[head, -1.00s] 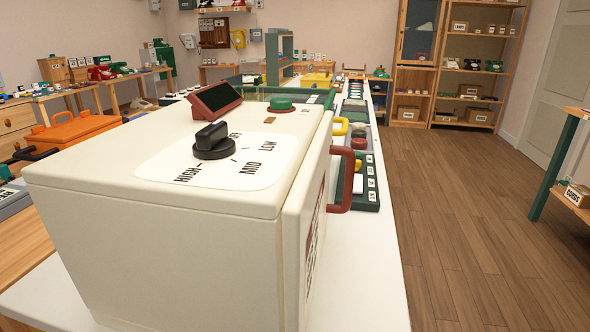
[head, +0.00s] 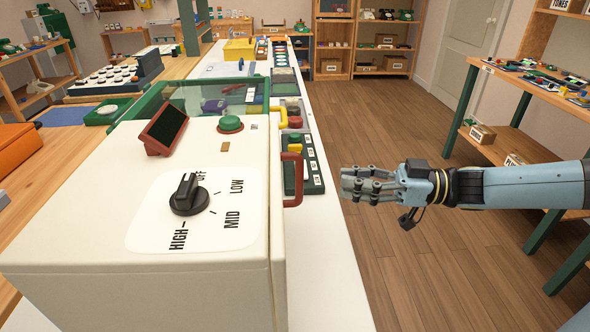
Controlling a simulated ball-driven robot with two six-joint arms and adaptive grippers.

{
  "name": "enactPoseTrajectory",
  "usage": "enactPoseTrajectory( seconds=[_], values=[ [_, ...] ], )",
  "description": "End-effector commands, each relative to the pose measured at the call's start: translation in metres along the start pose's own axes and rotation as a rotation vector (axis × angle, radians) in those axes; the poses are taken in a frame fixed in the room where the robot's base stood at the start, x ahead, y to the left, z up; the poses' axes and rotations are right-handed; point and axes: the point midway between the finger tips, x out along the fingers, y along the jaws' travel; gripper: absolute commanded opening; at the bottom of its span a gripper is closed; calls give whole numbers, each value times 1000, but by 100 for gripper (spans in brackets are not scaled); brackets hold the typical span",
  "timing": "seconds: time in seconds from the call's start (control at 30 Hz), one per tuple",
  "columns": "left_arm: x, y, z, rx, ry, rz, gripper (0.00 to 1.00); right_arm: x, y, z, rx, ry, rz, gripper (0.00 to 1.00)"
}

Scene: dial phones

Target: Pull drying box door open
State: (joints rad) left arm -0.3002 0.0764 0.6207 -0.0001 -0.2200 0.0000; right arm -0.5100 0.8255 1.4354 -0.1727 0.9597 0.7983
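The drying box (head: 90,225) is a cream box on the white counter at the lower left. On its top are a black dial with OFF, LOW, MID and HIGH marks, a green button and a small dark screen. Its door (head: 277,240) is on the right side and looks closed against the body. The red-brown door handle (head: 294,180) sticks out to the right. My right gripper (head: 345,184) comes in from the right, fingers pointing left at the handle, with a gap between them. Its fingers are apart and hold nothing visible. My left gripper is not in view.
The white counter (head: 328,270) runs away from me, with a green tray (head: 312,165) of parts just behind the handle. Wooden floor (head: 400,120) lies open right of the counter. A green-legged table (head: 470,95) with a lower shelf stands at the right.

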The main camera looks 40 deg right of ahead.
Motion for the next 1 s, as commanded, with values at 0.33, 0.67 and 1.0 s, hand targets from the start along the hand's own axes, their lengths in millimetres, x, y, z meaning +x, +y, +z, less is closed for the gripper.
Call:
enactPoseTrajectory(
  seconds=[0.33,0.67,1.0],
  values=[
    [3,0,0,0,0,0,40,67,0,-1,-2,7,2,25],
    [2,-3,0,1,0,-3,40,100,0,0,0,2,2,25],
    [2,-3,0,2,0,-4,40,101,0,0,-1,1,2,14]
  ],
)
